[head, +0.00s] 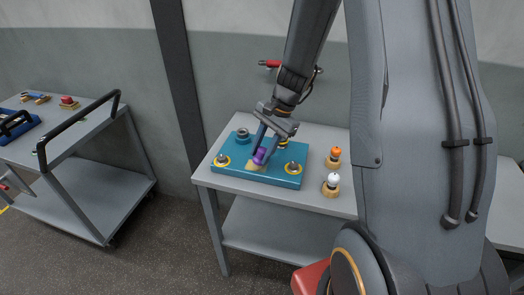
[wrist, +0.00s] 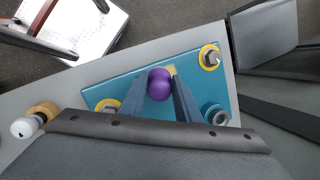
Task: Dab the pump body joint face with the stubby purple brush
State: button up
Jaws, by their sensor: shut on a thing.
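The pump body is a teal block (head: 235,174) lying flat on a grey table, with bolts in yellow rings at its corners. It also shows in the wrist view (wrist: 130,93). My gripper (head: 264,147) is over the block, pointing down. Its fingers are shut on the stubby purple brush (head: 260,156), whose rounded purple handle shows between them in the wrist view (wrist: 159,84). A pale tan patch (head: 255,166) shows just below the purple on the block's top. I cannot tell whether it is bristles or part of the face, or whether the brush touches.
An orange-topped piece (head: 335,154) and a white-topped piece (head: 332,181) stand in wooden holders to the right of the block. The grey table (head: 212,182) has a narrow free strip along its front. A grey cart (head: 110,128) with a black handle stands at left.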

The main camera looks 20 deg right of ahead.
jog(key=shift+f, duration=0.4)
jog(key=shift+s+d, duration=0.1)
jog(key=shift+s+d+r, duration=0.1)
jog(key=shift+s+d, duration=0.1)
jog(key=shift+d, duration=0.05)
dwell(0.5)
jog(key=shift+w+a, duration=0.55)
jog(key=shift+a, duration=0.2)
jog(key=shift+d, duration=0.1)
jog(key=shift+s+d, duration=0.55)
jog(key=shift+d, duration=0.15)
jog(key=shift+f, duration=0.2)
